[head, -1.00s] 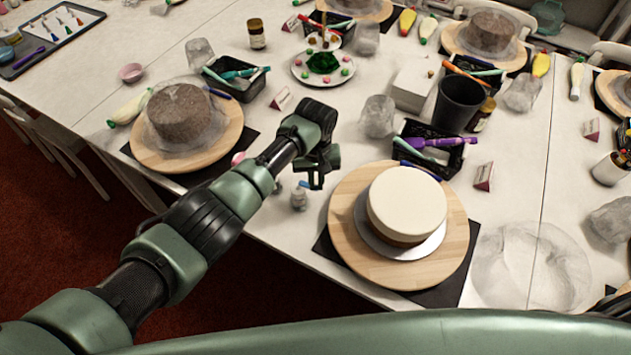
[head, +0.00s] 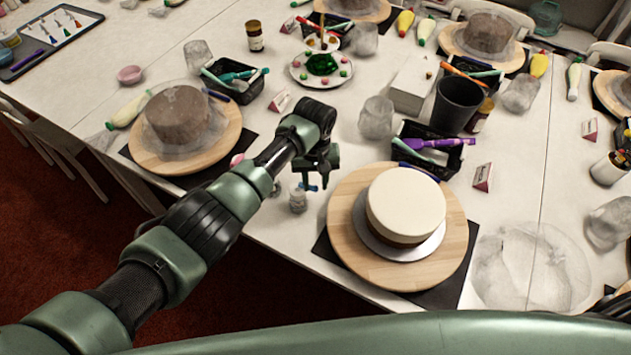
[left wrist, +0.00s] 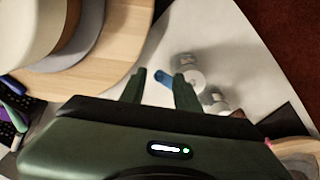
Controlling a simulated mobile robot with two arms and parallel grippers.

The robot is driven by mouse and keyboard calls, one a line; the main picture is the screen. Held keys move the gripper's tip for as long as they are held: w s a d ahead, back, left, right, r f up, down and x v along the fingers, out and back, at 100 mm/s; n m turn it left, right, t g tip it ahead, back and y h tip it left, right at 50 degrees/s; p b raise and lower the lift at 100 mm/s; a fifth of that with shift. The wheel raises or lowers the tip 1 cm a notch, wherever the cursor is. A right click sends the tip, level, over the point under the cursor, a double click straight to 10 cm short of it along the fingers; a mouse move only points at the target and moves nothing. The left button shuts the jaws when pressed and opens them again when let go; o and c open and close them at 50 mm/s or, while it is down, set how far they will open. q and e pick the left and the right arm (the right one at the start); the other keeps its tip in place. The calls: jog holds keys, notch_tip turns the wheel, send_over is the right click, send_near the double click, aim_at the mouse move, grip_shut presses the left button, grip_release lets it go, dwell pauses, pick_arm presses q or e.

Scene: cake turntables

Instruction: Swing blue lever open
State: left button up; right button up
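The blue lever (left wrist: 164,78) is a short blue bar, seen between my left gripper's two fingertips in the left wrist view. In the head view only a small blue bit (head: 309,188) shows under the fingers. My left gripper (head: 312,184) points down and is open, its fingers apart on either side of the lever in the left wrist view (left wrist: 160,86). I cannot tell whether they touch it. A small grey-white bottle-like piece (head: 298,200) stands close by; the lever's attachment is unclear. My right gripper is not in view.
A wooden turntable (head: 345,220) with a white cake (head: 405,205) stands just right of my left gripper. Another turntable (head: 232,135) with a brown cake is at left. A black tool bin (head: 455,160) sits behind. The table's front edge runs close below.

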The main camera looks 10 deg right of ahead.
aim_at(315, 188)
pick_arm(q)
notch_tip(315, 188, up, 7)
jog(key=shift+r+b, duration=0.15)
jog(key=shift+b, duration=0.15)
dwell(0.5)
